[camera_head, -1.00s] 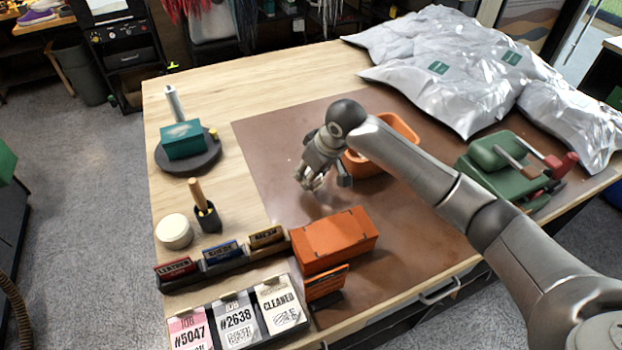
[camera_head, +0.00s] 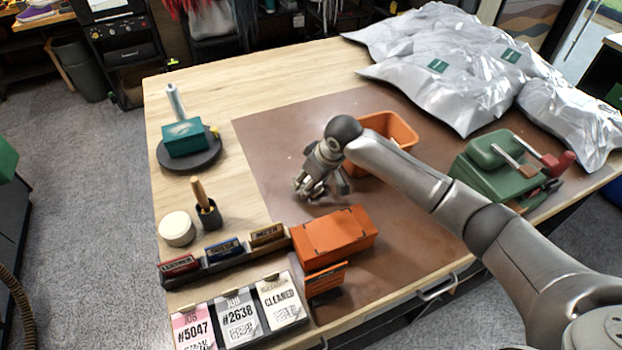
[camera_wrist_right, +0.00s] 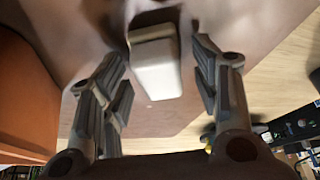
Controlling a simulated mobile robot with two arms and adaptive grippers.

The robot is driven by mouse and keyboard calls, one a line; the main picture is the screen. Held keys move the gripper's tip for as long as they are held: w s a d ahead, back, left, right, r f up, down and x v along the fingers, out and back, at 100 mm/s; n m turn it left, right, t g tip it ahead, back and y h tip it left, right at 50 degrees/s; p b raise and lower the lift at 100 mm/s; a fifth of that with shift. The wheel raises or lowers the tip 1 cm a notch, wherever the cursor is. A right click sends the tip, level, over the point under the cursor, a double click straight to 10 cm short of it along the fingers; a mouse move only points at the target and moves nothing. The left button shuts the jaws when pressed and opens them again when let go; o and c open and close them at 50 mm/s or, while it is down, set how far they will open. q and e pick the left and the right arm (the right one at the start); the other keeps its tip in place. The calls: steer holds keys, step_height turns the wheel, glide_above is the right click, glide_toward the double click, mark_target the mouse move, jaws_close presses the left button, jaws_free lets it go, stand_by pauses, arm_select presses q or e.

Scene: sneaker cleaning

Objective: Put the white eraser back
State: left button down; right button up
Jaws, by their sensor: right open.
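The white eraser (camera_wrist_right: 157,72) is a pale block in the right wrist view, lying on the brown mat between the spread fingers of my right gripper. Gaps show on both sides of it, so the fingers do not touch it there. In the head view my right gripper (camera_head: 318,188) is low over the brown mat (camera_head: 280,140), pointing down behind the orange box. The gripper hides the eraser in the head view. My left gripper is out of view.
An orange box (camera_head: 335,236) is close in front of the gripper, and an open orange bin (camera_head: 398,128) stands behind it. A green device (camera_head: 490,168) is at the right. A rack with label blocks (camera_head: 225,258) is at the front left. Free mat lies left of the gripper.

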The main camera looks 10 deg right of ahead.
steer(key=shift+r, duration=0.1)
steer(key=b+v, duration=0.1)
steer(key=v, duration=1.1)
steer(key=shift+a+r, duration=0.1)
